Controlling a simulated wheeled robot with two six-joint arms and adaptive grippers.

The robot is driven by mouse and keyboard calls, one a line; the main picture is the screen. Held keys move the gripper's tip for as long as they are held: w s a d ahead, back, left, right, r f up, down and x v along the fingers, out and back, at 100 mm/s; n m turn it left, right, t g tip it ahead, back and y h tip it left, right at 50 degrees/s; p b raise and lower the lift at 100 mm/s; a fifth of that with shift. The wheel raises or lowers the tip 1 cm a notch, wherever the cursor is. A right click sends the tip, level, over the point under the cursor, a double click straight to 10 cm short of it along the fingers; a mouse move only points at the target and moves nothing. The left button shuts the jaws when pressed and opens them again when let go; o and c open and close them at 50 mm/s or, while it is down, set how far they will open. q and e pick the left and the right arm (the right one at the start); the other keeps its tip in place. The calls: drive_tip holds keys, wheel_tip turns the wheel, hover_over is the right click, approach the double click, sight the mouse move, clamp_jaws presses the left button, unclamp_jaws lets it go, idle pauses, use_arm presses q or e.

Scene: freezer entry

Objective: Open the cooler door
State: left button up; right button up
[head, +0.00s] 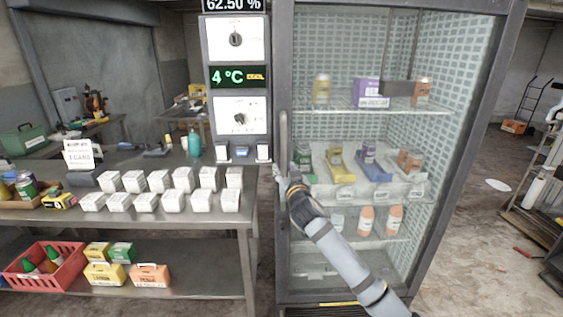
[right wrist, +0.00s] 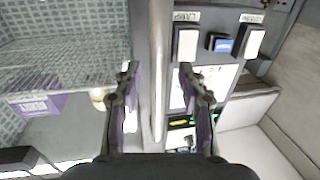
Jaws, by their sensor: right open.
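The cooler (head: 408,100) stands right of centre in the head view, with a grey frame and a see-through glass front. Its door looks shut. A vertical bar handle (head: 283,130) runs along the door's left edge. My right gripper (head: 280,172) is at the lower part of this handle, its arm coming from the lower right. In the right wrist view my right gripper (right wrist: 158,76) is open, with one finger on each side of the handle (right wrist: 158,40) in the picture. I cannot tell whether the fingers touch it. My left gripper is not in view.
A control panel (head: 237,83) reading 4 °C stands left of the cooler. A metal table (head: 150,225) with several white boxes adjoins it. A red crate (head: 42,268) is on the lower shelf. Bare floor (head: 480,240) lies right of the cooler, with a rack (head: 540,190) farther right.

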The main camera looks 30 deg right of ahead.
sight(284, 166)
drive_tip(key=x, duration=0.3)
drive_tip(key=shift+w+d+p, duration=0.15)
drive_tip(key=shift+d+p, duration=0.05)
drive_tip(key=shift+p, duration=0.15)
clamp_jaws()
idle(0.6)
